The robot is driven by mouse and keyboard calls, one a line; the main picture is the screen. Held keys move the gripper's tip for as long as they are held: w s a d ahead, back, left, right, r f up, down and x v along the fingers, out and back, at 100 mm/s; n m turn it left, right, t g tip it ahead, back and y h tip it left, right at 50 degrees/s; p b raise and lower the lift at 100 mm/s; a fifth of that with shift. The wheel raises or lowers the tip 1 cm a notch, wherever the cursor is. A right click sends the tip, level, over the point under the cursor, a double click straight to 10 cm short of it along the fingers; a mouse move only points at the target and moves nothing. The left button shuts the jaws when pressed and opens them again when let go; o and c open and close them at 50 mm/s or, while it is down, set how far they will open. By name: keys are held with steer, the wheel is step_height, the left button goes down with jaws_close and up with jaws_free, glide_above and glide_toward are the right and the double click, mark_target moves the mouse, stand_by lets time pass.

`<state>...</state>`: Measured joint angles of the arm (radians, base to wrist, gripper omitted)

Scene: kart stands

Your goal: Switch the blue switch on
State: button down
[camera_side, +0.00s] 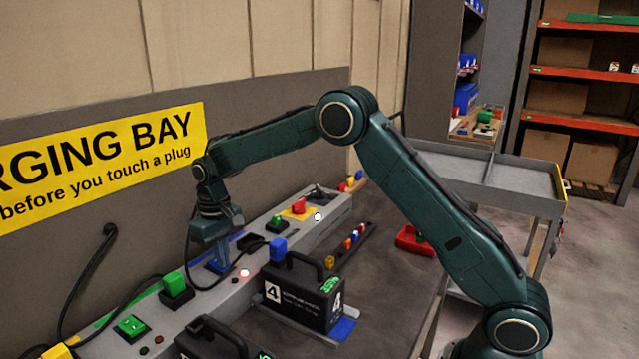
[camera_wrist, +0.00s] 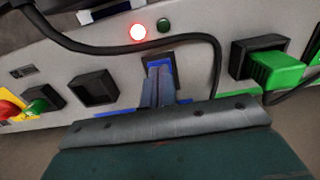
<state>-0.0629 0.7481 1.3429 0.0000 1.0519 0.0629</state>
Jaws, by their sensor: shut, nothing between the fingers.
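The blue switch (camera_wrist: 160,63) sits in a dark square frame on the grey charging panel (camera_side: 232,290). In the wrist view it is largely covered by my fingers. A blue patch beside it shows in the side view (camera_side: 213,267). My gripper (camera_side: 217,262) is shut and empty, pointing down at the switch; in the wrist view its fingertips (camera_wrist: 159,76) overlap the switch's lower part. I cannot tell whether they touch it. Above the switch, a red lamp (camera_wrist: 138,32) is lit and a green lamp (camera_wrist: 163,25) is dark.
A green plug (camera_wrist: 275,70) stands in a black socket to the right in the wrist view. An empty black socket (camera_wrist: 95,89) is to the left. A black cable (camera_wrist: 100,45) loops around the switch. The black case marked 4 (camera_side: 305,292) stands in front of the panel.

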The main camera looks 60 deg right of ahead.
step_height(320, 180, up, 7)
stand_by(1.1)
steer(key=shift+s+r, duration=0.1)
steer(key=s+d+r+t, duration=0.1)
steer(key=s+r, duration=0.6)
steer(key=s, duration=0.2)
steer(key=s+d+r+t, duration=0.1)
steer(key=s+r+t, duration=0.1)
steer(key=s+r, duration=0.55)
steer(key=s+f+t, duration=0.1)
steer(key=s+f, duration=0.1)
steer(key=s, duration=0.8)
steer(key=s+d+f+t, duration=0.1)
steer(key=s+f, duration=0.2)
steer(key=s, duration=0.8)
steer(key=shift+d+t, duration=0.25)
steer(key=shift+t, duration=0.05)
